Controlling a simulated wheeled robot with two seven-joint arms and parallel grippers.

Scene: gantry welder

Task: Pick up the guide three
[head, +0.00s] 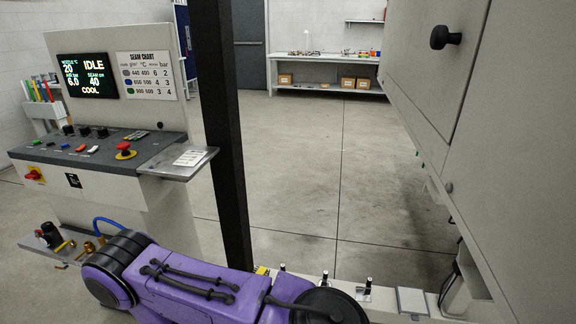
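I cannot pick out guide three for certain in the head view. Several small upright metal pieces stand in a row on a pale rail (345,285) at the bottom; one black-topped piece (368,286) is near the rail's middle. I cannot tell whether any of them is a guide. A purple arm link with black joints, probably mine, crosses the bottom and hides part of the rail. Neither of my grippers is in view.
A control console (110,150) with a screen, a seam chart (147,76) and buttons stands at left. A dark post (222,130) rises beside it. A large grey cabinet (440,90) fills the right. A bench (325,88) with boxes stands far back. The floor between is clear.

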